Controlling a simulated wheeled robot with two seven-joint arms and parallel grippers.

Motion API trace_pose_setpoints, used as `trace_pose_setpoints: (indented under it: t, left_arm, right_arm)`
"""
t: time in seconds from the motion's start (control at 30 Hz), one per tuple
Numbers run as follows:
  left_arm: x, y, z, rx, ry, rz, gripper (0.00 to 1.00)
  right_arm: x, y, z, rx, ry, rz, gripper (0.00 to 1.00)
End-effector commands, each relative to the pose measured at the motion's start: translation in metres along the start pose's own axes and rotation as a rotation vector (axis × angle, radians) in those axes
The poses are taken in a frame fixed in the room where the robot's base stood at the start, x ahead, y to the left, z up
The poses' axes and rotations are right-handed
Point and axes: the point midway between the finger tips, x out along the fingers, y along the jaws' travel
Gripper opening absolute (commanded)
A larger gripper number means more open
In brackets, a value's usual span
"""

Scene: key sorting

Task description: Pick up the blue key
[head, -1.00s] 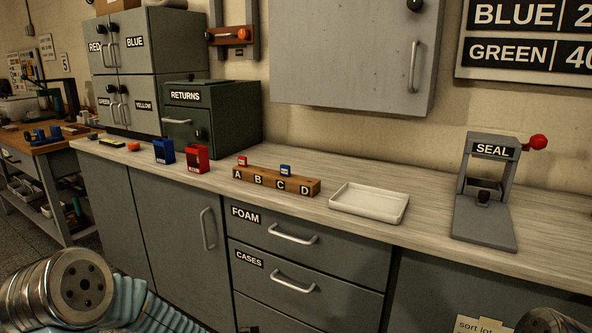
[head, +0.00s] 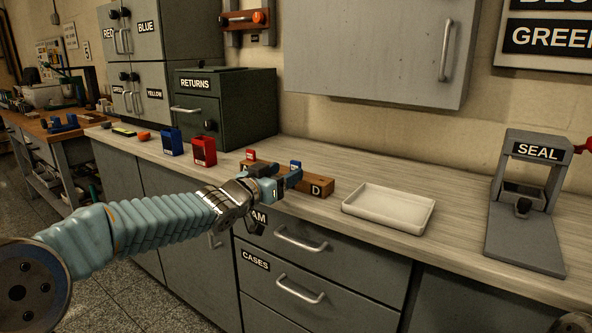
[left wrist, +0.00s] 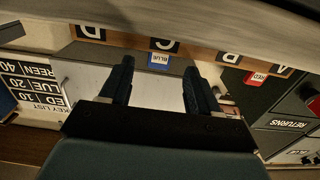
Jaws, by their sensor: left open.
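The blue key (head: 296,166) stands in the wooden rack (head: 318,187), lettered A to D, on the counter. In the left wrist view, which is upside down, its blue tag (left wrist: 159,60) reads BLUE and lies below letter C, between my fingers. My left gripper (head: 285,182) is in front of the rack, its fingers open and pointing at the blue key. It also shows open in the left wrist view (left wrist: 158,68). I cannot tell whether the fingers touch the key. My arm and gripper hide the rack's middle letters in the head view. My right gripper is not in view.
A red key (head: 250,155) stands at the rack's left end. Red (head: 203,151) and blue (head: 172,141) holders are further left, before the RETURNS cabinet (head: 222,105). A white tray (head: 389,222) and the SEAL press (head: 529,200) are to the right, with clear counter between them.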

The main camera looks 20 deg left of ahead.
Motion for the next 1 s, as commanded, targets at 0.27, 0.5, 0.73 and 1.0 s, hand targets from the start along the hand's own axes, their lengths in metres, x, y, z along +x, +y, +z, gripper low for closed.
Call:
trace_pose_setpoints:
  t: [0.27,0.5,0.73,1.0]
  left_arm:
    - [0.041,0.001,0.0,-0.002,0.0,0.003,0.62]
    - [0.057,0.0,0.001,0.0,0.0,0.0,0.62]
    - [0.056,0.0,0.001,0.0,0.0,0.0,0.48]
    - [0.056,0.0,0.0,0.0,0.0,0.0,0.07]
  right_arm:
    - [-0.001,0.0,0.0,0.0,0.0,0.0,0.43]
    - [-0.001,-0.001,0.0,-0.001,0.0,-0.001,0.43]
    - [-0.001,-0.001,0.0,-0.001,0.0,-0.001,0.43]
    - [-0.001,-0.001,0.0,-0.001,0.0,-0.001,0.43]
